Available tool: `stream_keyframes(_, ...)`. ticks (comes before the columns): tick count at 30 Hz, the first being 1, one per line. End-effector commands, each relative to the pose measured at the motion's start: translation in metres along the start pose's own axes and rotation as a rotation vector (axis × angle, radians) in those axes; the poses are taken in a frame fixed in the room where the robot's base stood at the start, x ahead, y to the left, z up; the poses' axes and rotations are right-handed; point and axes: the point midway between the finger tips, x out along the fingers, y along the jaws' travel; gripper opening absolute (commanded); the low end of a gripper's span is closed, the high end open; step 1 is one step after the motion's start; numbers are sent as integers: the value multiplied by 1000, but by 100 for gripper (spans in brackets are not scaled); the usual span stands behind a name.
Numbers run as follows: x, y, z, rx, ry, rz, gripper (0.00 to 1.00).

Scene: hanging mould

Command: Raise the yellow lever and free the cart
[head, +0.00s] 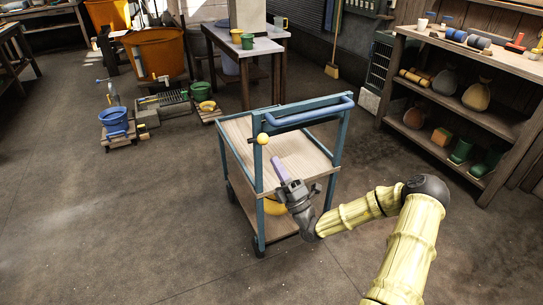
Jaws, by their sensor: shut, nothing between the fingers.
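The cart (237,130) has blue posts, wooden shelves and a blue push handle (315,113); it stands on the floor in the middle of the view. The rest of the lever is too small to make out. My gripper (275,158) is over the cart's top, just below and right of the knob in the picture. Its lilac fingers are shut and empty; they appear apart from the knob.
A yellow object (274,207) is partly hidden under the cart's top. A wooden shelf unit (460,112) with pouches and boots stands at right. Buckets and a table (235,46) are behind. The floor (130,220) at left is clear.

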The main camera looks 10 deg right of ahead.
Motion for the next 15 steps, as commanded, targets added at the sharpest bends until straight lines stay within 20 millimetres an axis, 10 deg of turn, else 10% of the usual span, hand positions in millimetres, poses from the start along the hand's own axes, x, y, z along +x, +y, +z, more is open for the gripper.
stream_keyframes(15,38,0,0,1,-1,0,0)
